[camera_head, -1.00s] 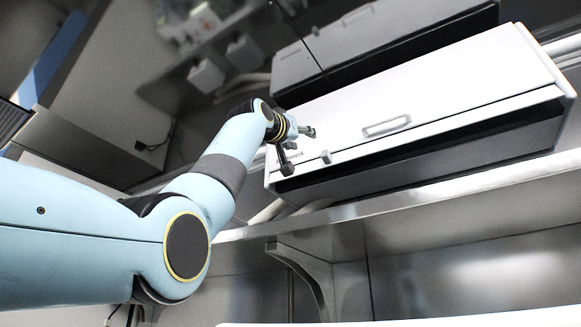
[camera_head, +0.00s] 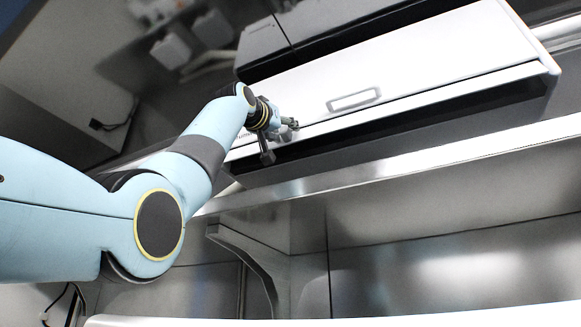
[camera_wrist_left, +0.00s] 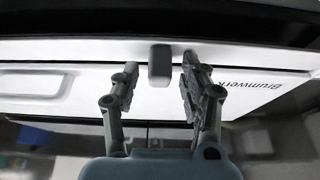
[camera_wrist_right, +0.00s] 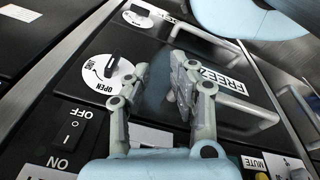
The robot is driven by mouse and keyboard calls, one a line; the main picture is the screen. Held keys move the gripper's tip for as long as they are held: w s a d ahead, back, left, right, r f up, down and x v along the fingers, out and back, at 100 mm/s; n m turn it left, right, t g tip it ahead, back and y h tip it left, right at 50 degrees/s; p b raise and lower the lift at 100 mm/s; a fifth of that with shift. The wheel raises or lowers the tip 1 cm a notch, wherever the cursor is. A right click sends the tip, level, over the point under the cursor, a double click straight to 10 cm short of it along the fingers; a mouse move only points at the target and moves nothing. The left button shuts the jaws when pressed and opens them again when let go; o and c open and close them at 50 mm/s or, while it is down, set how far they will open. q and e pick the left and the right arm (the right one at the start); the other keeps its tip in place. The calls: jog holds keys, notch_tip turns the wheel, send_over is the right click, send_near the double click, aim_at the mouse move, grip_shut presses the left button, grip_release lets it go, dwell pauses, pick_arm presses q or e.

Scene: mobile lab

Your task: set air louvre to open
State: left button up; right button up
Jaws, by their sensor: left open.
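A long white wall unit (camera_head: 430,70) with a dark slot (camera_head: 400,125) along its lower edge fills the upper right of the head view. It also shows in the left wrist view (camera_wrist_left: 80,100), with lettering on its face. A small grey tab (camera_wrist_left: 160,65) stands at the slot edge. My left gripper (camera_wrist_left: 160,76) is open and empty, with the tab just beyond and between its fingertips; contact cannot be told. In the head view the left gripper (camera_head: 292,124) is at the unit's left end and the tab is not distinct. My right gripper (camera_wrist_right: 160,72) looks open and empty.
The unit has a recessed handle (camera_head: 354,99). A metal shelf edge (camera_head: 400,165) runs below it, with a bracket (camera_head: 250,250) beneath. In the right wrist view a dark panel carries a round dial (camera_wrist_right: 108,75) marked OPEN, a rocker switch (camera_wrist_right: 72,130) and metal handles.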

pick_arm(q)
jog(key=shift+w+r, duration=0.15)
jog(key=shift+s+a+r, duration=0.1)
jog(key=shift+s+r, duration=0.05)
jog(key=shift+s, duration=0.4)
jog(key=c, duration=0.4)
jog(key=shift+w, duration=0.1)
jog(key=shift+c, duration=2.1)
grip_shut()
pick_arm(e)
jog(key=shift+s+a, duration=0.3)
jog(key=shift+s, duration=0.3)
jog(key=shift+s, duration=0.1)
